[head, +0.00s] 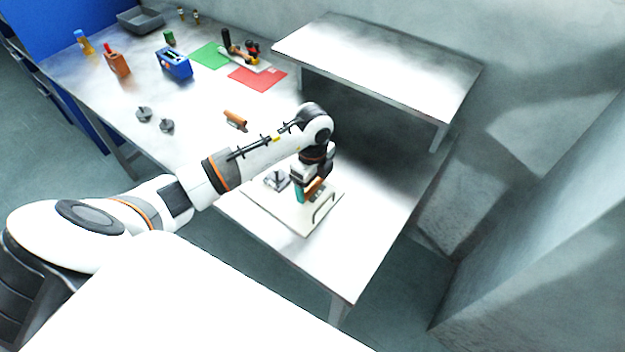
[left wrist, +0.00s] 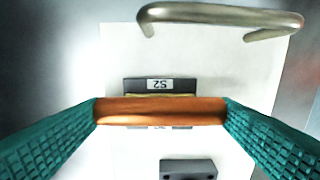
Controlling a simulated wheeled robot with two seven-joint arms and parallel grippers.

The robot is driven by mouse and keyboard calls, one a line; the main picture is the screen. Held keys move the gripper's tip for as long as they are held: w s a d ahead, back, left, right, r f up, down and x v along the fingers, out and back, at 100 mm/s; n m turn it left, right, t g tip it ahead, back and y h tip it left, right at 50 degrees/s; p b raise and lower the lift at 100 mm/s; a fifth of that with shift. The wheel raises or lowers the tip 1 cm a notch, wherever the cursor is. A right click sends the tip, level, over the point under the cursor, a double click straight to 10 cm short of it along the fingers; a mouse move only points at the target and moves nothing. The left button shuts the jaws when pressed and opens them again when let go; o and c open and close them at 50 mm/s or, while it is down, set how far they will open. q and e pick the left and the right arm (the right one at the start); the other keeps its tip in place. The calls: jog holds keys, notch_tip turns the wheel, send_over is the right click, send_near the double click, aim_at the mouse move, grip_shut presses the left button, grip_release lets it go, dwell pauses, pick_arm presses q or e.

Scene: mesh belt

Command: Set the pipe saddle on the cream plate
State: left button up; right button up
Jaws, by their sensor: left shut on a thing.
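The cream plate (head: 301,226) lies on the near part of the bench, with a metal bow handle (head: 325,207) at its right side. My left gripper (head: 312,191) is over the plate, its teal fingers shut on a copper-brown, rounded piece, which I take as the pipe saddle (left wrist: 160,110). In the left wrist view the piece spans between both fingers. A dark block with a white label (left wrist: 158,85) shows just behind it, over the plate (left wrist: 115,55). Whether the piece touches the plate or block cannot be told. My right gripper is not in view.
A grey fitting (head: 277,180) stands on the plate, left of the gripper. Another copper-brown piece (head: 235,119) lies farther back. A raised shelf (head: 380,65) stands behind right. Two grey knobs (head: 145,114), a blue box (head: 174,63) and coloured mats (head: 258,79) are farther off.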

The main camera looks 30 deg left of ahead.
aim_at(313, 184)
pick_arm(q)
jog(key=shift+f, duration=0.15)
jog(key=o, duration=1.1)
jog(key=shift+r, duration=0.5)
notch_tip(313, 184, up, 11)
jog(key=shift+r+b, duration=0.2)
jog(key=shift+b, duration=0.9)
